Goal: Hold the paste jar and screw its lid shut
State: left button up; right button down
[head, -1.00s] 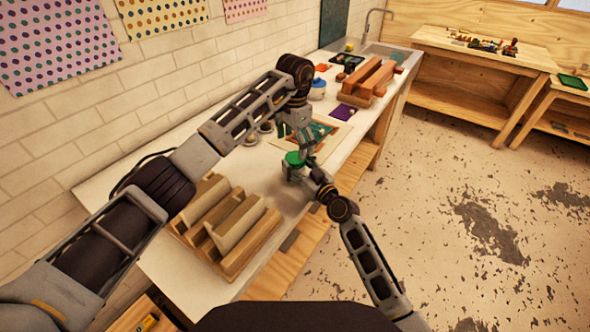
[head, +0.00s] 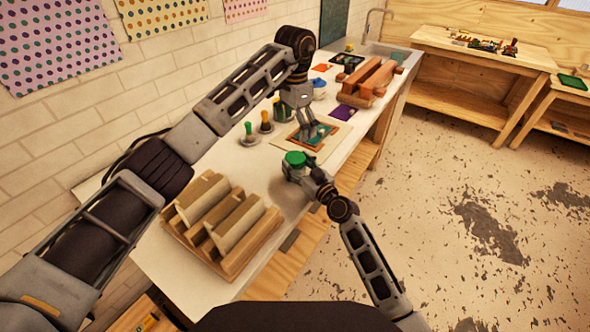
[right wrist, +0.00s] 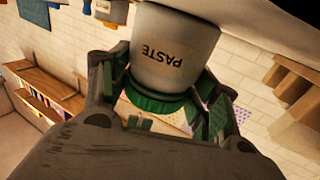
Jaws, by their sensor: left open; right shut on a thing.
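The paste jar shows in the right wrist view (right wrist: 176,45) as a white jar with a "PASTE" label. Its green lid (head: 295,158) faces up in the head view and also shows in the right wrist view (right wrist: 160,103) against the jar's end. I cannot tell how tightly it sits. My right gripper (head: 297,172) is shut around the jar; its fingers flank it in the right wrist view.
A wooden rack (head: 222,226) stands at the near left of the bench. Green and orange-topped pieces (head: 266,122) stand behind the jar. A framed board (head: 333,136), a purple card (head: 344,114) and a wooden press (head: 371,82) lie farther along. Bare bench (head: 185,262) shows nearby.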

pick_arm(q)
jog(key=shift+r, duration=2.8)
pick_arm(e)
jog(key=shift+c, duration=1.6)
grip_release()
jog(key=v, duration=1.2)
